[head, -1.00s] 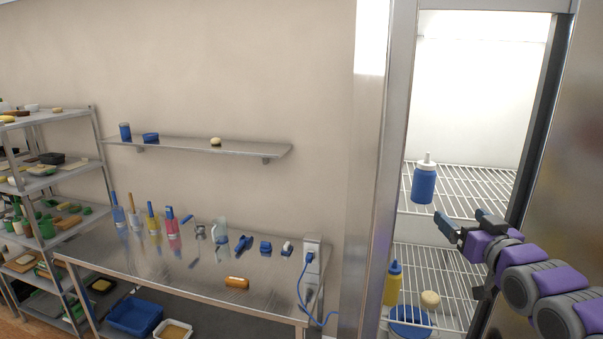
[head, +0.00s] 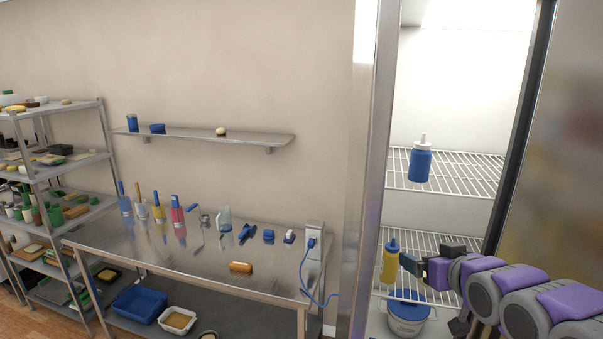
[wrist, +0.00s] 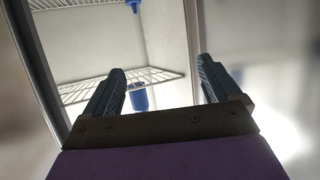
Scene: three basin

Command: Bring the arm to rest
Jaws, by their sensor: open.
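My gripper (head: 428,262) is at the lower right of the head view, in front of the open fridge. In the wrist view my gripper (wrist: 165,88) has its two fingers apart with nothing between them. A blue bottle with a white cap (head: 420,165) stands on the upper wire shelf. A yellow bottle with a blue cap (head: 390,262) stands lower, just left of my fingertips in the picture. A blue bottle (wrist: 139,97) also shows in the wrist view, beyond the fingers and apart from them.
The fridge's wire shelf (head: 455,172) and metal door frame (head: 362,180) are close to my arm. A steel table (head: 200,262) with several tools and a wall shelf (head: 205,137) are to the left.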

